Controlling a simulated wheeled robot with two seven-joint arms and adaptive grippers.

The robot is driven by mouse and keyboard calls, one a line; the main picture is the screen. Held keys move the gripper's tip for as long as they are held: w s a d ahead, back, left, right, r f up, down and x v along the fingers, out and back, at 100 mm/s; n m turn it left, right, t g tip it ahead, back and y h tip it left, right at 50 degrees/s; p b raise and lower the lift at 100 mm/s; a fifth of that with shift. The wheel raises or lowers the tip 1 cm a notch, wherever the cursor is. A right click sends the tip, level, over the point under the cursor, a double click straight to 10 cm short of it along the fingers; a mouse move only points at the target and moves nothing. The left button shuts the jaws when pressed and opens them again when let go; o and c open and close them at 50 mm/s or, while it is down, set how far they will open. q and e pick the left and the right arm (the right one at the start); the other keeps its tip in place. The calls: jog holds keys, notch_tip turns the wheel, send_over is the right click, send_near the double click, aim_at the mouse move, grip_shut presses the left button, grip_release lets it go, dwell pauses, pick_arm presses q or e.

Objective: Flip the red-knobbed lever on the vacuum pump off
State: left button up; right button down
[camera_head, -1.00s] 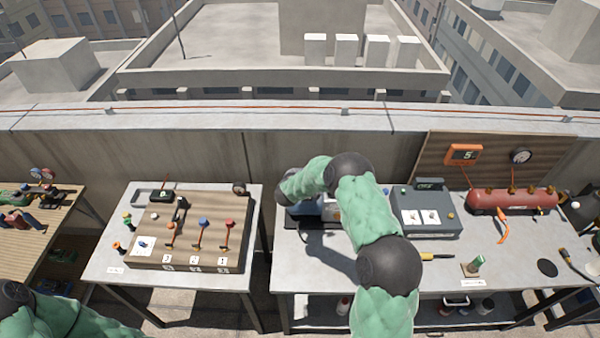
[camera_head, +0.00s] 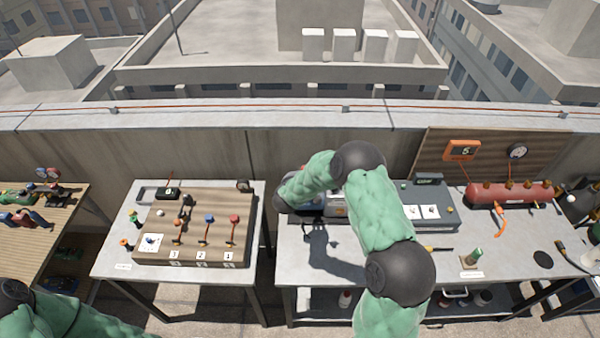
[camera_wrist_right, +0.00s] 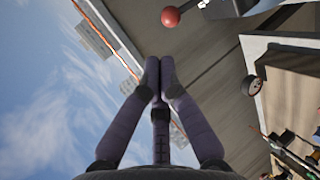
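A red ball knob (camera_wrist_right: 171,16) on a short metal lever shows at the top of the right wrist view. The body it belongs to is cut off by the frame edge. In the head view, the vacuum pump (camera_head: 337,211) on the right table is mostly hidden behind my right arm, and its lever cannot be seen. My right gripper (camera_wrist_right: 160,72) has its fingertips together with nothing visible between them. It is apart from the red knob, which lies beyond the fingertips and slightly right in the picture. My left arm shows at the bottom left; its gripper is out of view.
A board (camera_head: 190,258) with several levers, one red-knobbed (camera_head: 234,219), lies on the left table. A grey box (camera_head: 440,215), a red tank (camera_head: 508,194) and a green-topped item (camera_head: 474,256) stand on the right table. A parapet (camera_head: 230,117) runs behind both tables.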

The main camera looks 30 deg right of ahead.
jog(key=v, duration=0.4)
jog(key=shift+a+r, duration=0.1)
jog(key=shift+r, duration=0.15)
